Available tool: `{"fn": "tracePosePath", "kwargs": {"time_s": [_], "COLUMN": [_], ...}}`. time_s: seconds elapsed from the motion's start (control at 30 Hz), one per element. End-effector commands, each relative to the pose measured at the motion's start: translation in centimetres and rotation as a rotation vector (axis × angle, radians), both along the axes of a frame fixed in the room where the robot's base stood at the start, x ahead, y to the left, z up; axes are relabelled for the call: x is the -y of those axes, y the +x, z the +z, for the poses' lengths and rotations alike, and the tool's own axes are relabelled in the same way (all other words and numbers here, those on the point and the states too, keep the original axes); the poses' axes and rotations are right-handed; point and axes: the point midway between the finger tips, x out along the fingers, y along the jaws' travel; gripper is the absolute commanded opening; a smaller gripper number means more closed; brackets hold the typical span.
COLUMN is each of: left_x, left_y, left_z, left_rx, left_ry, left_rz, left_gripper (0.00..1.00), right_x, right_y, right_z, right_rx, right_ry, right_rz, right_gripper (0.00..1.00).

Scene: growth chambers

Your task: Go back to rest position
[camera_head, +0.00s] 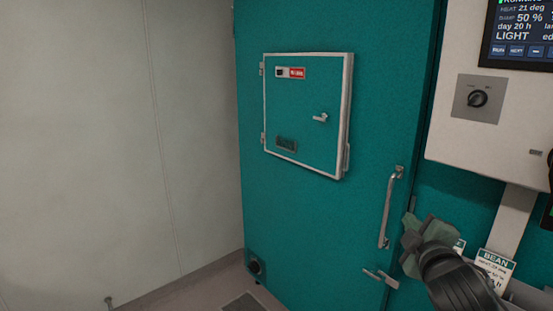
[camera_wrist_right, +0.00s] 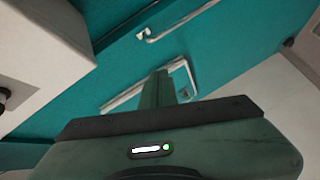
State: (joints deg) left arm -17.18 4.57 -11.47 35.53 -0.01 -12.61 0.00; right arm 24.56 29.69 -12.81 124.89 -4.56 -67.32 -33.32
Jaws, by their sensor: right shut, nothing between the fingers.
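My right gripper (camera_head: 411,228) is at the lower right in the head view, in front of the teal chamber door (camera_head: 300,215) and close to its vertical handle (camera_head: 391,207). In the right wrist view my right gripper (camera_wrist_right: 160,78) has its fingers together, with nothing held. The door handle (camera_wrist_right: 188,80) shows beyond the fingertips there; I cannot tell whether they touch it. The door looks shut. My left gripper is not in view.
A small hatch (camera_head: 306,112) is set in the door. A white control box (camera_head: 500,110) with a screen and knob (camera_head: 478,98) juts out at the right. Labels (camera_head: 494,268), one reading BEAN, stand below it. A pale wall (camera_head: 80,140) is at left; some floor (camera_head: 190,296) is clear.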

Motion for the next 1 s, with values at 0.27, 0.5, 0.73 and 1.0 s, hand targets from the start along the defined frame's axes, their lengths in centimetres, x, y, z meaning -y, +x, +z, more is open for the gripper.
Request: {"fn": "tracePosePath", "kwargs": {"time_s": [0.27,0.5,0.73,1.0], "left_x": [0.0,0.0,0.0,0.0], "left_y": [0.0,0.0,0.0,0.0], "left_z": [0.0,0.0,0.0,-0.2], "left_rx": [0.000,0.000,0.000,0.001], "left_ry": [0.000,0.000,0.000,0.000], "left_rz": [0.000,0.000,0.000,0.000], "left_gripper": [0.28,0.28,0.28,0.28], "right_x": [-4.0,-6.4,-7.8,-8.7], "right_y": [-9.9,-21.5,-29.9,-34.3], "right_z": [-19.1,-29.2,-33.3,-38.1], "right_rx": [-0.399,-0.690,-0.864,-0.974], "right_ry": [0.403,0.681,0.836,0.912], "right_rz": [-0.083,-0.262,-0.423,-0.546], "right_gripper": [0.00,0.00,0.00,0.00]}}
